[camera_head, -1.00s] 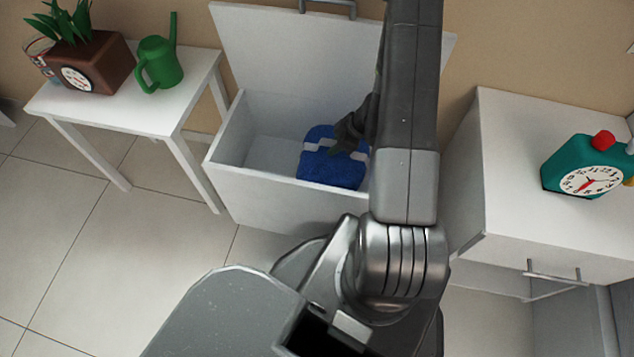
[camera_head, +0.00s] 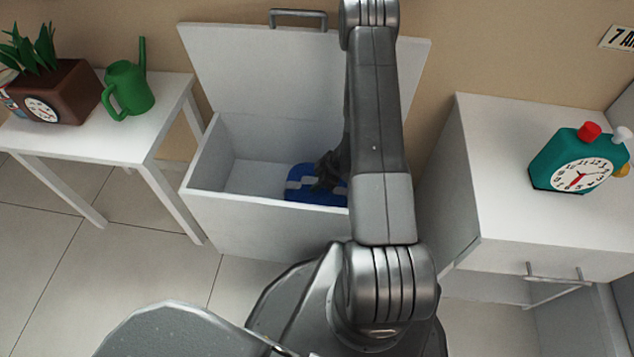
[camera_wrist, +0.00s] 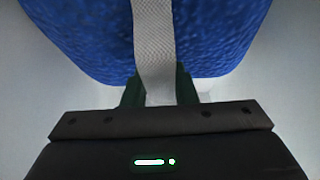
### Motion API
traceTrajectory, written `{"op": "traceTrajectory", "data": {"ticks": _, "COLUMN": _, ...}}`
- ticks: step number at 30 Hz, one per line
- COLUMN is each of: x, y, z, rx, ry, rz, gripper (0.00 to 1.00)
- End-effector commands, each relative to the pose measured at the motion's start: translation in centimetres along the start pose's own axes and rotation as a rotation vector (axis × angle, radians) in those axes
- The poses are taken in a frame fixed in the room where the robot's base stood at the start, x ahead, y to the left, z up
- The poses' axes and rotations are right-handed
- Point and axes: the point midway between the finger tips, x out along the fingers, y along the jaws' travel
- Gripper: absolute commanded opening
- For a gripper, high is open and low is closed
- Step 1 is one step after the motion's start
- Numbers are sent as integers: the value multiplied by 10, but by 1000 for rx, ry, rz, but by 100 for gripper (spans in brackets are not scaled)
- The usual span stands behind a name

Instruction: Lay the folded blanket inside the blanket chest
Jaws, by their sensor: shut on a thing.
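The blue folded blanket (camera_head: 318,194) with a pale strap is inside the white blanket chest (camera_head: 235,222), low between its walls and towards the right; the arm and the front wall hide part of it. The chest's lid (camera_head: 270,75) stands open. My gripper (camera_head: 330,172) reaches down into the chest and is shut on the blanket. In the wrist view the blanket (camera_wrist: 100,40) fills the top, and the fingers of my gripper (camera_wrist: 160,92) are closed on its pale strap (camera_wrist: 153,40). I cannot tell whether the blanket touches the chest floor.
A white side table (camera_head: 150,135) at left bears a planter with a clock face (camera_head: 58,95) and a green watering can (camera_head: 128,90). A white cabinet (camera_head: 500,215) at right bears a teal clock (camera_head: 575,165). The chest's left part is empty.

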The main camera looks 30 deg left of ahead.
Motion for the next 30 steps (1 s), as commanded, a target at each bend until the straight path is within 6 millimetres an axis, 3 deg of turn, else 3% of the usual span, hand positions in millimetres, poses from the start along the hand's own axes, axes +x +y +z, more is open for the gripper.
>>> {"op": "traceTrajectory", "data": {"ticks": 4, "x": 3, "y": 0, "z": 2, "rx": 0, "ry": 0, "rz": 0, "gripper": 0}}
{"op": "traceTrajectory", "data": {"ticks": 5, "x": 2, "y": 0, "z": 1, "rx": 1, "ry": 0, "rz": 0, "gripper": 31}}
{"op": "traceTrajectory", "data": {"ticks": 7, "x": 2, "y": 0, "z": 1, "rx": 0, "ry": 0, "rz": 0, "gripper": 45}}
{"op": "traceTrajectory", "data": {"ticks": 8, "x": 2, "y": 0, "z": 1, "rx": 0, "ry": 0, "rz": 0, "gripper": 47}}
{"op": "traceTrajectory", "data": {"ticks": 19, "x": -6, "y": 0, "z": -1, "rx": 1, "ry": 0, "rz": 1, "gripper": 47}}
{"op": "traceTrajectory", "data": {"ticks": 30, "x": -84, "y": 1, "z": -2, "rx": 2, "ry": 0, "rz": 4, "gripper": 47}}
